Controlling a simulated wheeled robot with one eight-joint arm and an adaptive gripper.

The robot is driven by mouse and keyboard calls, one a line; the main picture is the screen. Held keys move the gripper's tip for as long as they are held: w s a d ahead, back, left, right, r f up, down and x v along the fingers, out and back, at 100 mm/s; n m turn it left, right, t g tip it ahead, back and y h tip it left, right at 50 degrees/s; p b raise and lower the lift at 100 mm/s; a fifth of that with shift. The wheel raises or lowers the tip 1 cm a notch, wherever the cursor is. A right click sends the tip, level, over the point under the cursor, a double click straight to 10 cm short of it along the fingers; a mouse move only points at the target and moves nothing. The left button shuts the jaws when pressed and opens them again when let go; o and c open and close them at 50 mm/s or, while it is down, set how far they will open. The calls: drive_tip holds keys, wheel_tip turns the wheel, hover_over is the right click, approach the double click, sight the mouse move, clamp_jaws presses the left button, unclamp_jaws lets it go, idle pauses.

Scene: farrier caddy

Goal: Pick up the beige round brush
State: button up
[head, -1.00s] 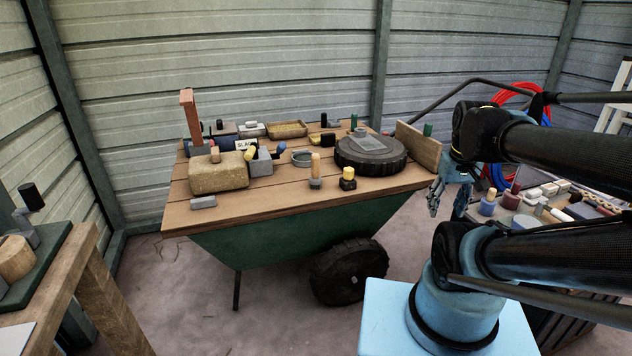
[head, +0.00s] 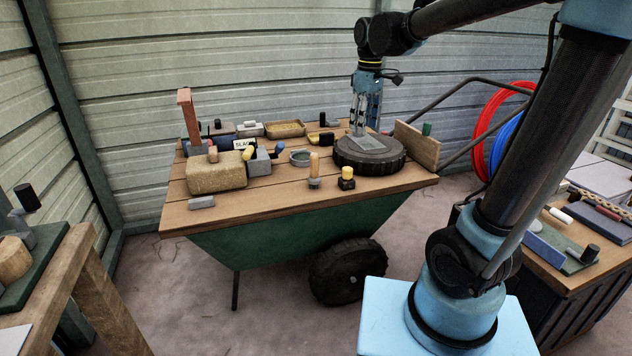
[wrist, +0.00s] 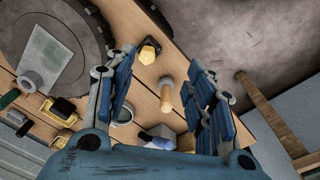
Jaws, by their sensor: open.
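The beige round brush (head: 314,168) appears to be the upright piece with a beige cylindrical handle and a grey lower end, standing on the wooden cart top (head: 240,212). In the wrist view the brush (wrist: 166,94) shows between my two blue fingers, farther down than they are. My gripper (head: 359,128) is open and empty, pointing down. In the head view it appears over the black tyre, to the right of and above the brush. The gripper (wrist: 155,65) frames the brush in the wrist view without touching it.
A black piece with a yellow knob (head: 347,178) stands close to the brush's right. The tyre (head: 370,156) with a grey plate (head: 364,141) lies behind it. A straw-coloured block (head: 216,176) and a round grey dish (head: 300,157) are nearby. The board in front is clear.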

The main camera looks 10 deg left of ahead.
sight(314, 161)
drive_tip(key=w+a+n, duration=0.3)
drive_tip(key=a+n, duration=0.2)
drive_tip(key=a, duration=1.1)
drive_tip(key=shift+g, duration=0.3)
wheel_tip(314, 161, down, 17)
drive_tip(key=shift+s+r, duration=0.1)
drive_tip(key=shift+s, duration=0.05)
clamp_jaws()
